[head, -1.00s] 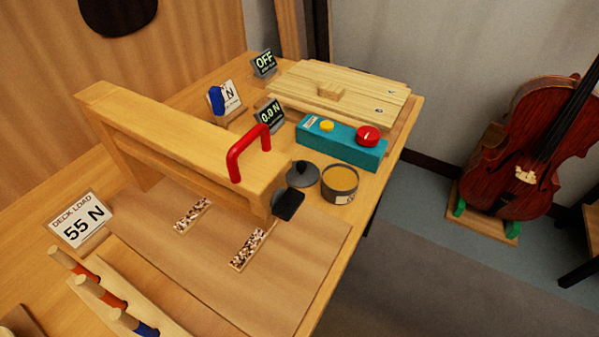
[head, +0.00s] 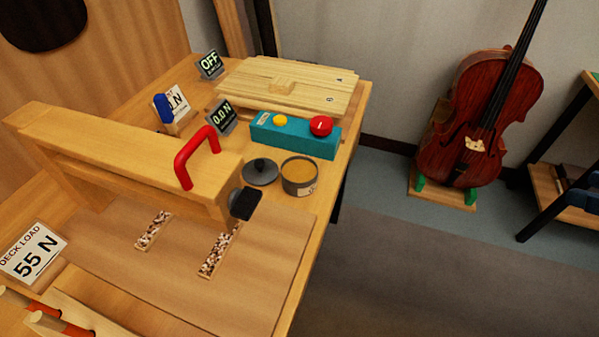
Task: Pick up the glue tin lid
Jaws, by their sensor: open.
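The glue tin lid (head: 260,174) is a dark grey disc with a small black knob on top. It lies flat on the bench, just left of the open glue tin (head: 299,177), which is grey with tan contents and a pale label. The lid shows almost whole, close behind the black end piece of the wooden beam. My gripper is not in view.
A wooden beam with a red handle (head: 196,157) stands left of the lid, its black end (head: 243,203) in front. A teal box (head: 294,134) with yellow and red knobs is behind. The bench's right edge is near the tin. A cello (head: 478,120) stands beyond.

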